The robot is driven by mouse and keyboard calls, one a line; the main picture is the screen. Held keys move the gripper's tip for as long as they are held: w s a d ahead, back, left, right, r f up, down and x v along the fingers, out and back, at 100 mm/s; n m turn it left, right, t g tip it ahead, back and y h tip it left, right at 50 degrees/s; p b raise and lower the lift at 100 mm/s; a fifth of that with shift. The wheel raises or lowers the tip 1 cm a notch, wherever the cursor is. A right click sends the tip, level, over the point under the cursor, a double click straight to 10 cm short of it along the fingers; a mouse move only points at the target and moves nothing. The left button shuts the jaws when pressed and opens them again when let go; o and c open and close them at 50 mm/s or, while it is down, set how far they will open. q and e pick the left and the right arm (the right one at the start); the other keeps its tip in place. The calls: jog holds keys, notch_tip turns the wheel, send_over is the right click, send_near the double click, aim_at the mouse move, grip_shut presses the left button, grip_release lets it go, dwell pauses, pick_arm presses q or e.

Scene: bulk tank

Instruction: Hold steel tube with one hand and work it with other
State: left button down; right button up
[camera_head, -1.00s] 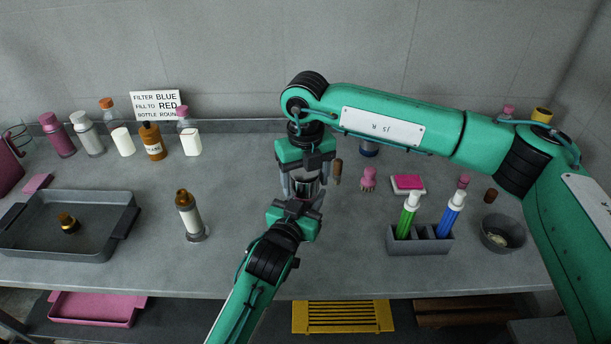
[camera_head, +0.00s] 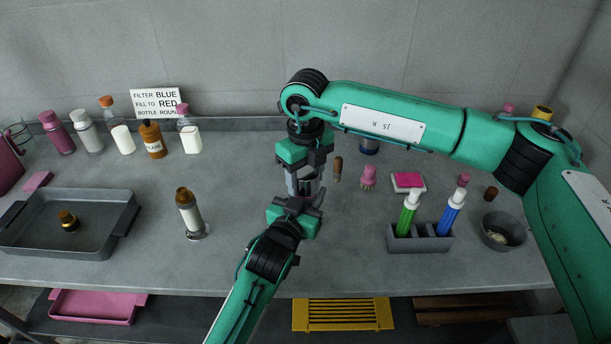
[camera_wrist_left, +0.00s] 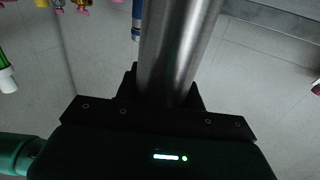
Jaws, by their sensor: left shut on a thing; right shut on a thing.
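The steel tube (camera_wrist_left: 178,50) is a bright brushed cylinder in the left wrist view, clasped between the dark fingers of my left gripper (camera_wrist_left: 165,95). In the head view the tube is mostly hidden; a small grey part (camera_head: 304,187) shows between my two grippers. My left gripper (camera_head: 302,203) is shut on it from the front. My right gripper (camera_head: 306,180) points down from above and is shut at the tube's upper part, close over the left gripper. The exact contact there is hidden.
A brown-capped tube (camera_head: 190,215) stands left of my grippers, with a grey tray (camera_head: 110,248) farther left. Bottles (camera_head: 152,140) line the back. To the right are a pink brush (camera_head: 369,177), a grey holder (camera_head: 420,245) with green and blue bottles, and a bowl (camera_head: 503,230). The front middle counter is clear.

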jog(key=o, duration=0.9)
jog(key=shift+w, duration=0.1)
jog(key=shift+o, duration=0.8)
jog(key=shift+s+a, duration=0.15)
jog(key=shift+s, duration=0.05)
jog(key=shift+r, duration=0.1)
notch_tip(320, 180, up, 4)
jog(key=shift+r, duration=0.25)
jog(key=shift+c, duration=0.4)
jog(key=shift+w+r+m, duration=0.1)
jog(key=shift+r+m, duration=1.4)
jog(key=shift+r, duration=0.1)
jog(key=shift+f, duration=3.95)
